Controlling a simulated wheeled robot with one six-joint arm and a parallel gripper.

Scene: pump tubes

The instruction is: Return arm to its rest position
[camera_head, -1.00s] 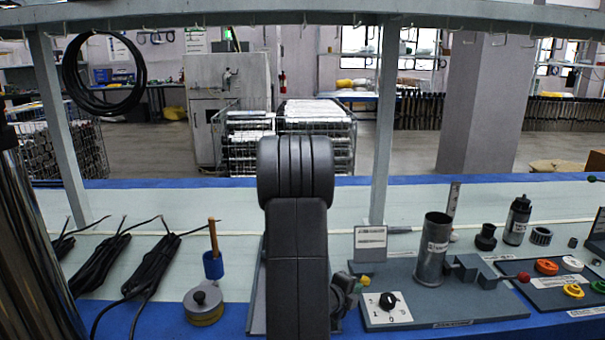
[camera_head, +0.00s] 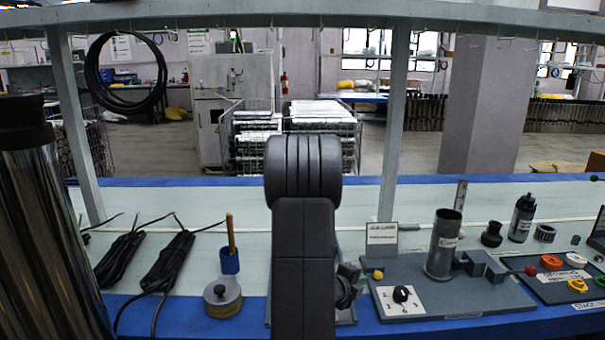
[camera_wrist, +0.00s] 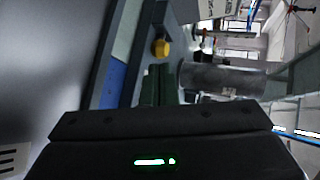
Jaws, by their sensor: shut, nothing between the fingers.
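My arm (camera_head: 303,230) rises in the middle of the head view, its dark grey links upright in front of the bench. My gripper is hidden behind the arm there. In the wrist view, a black housing with a green light fills the bottom, and my gripper (camera_wrist: 160,72) shows beyond it as narrow dark fingers close together. Nothing shows between them. A grey metal cylinder (camera_wrist: 215,78) and a yellow knob (camera_wrist: 160,47) appear sideways beyond. In the head view the cylinder (camera_head: 442,245) stands upright on a grey fixture board (camera_head: 470,300).
A large shiny cylinder (camera_head: 45,230) stands close at the left edge. A tray of coloured rings (camera_head: 545,290) is at right. A shelf frame post (camera_head: 393,120) rises behind.

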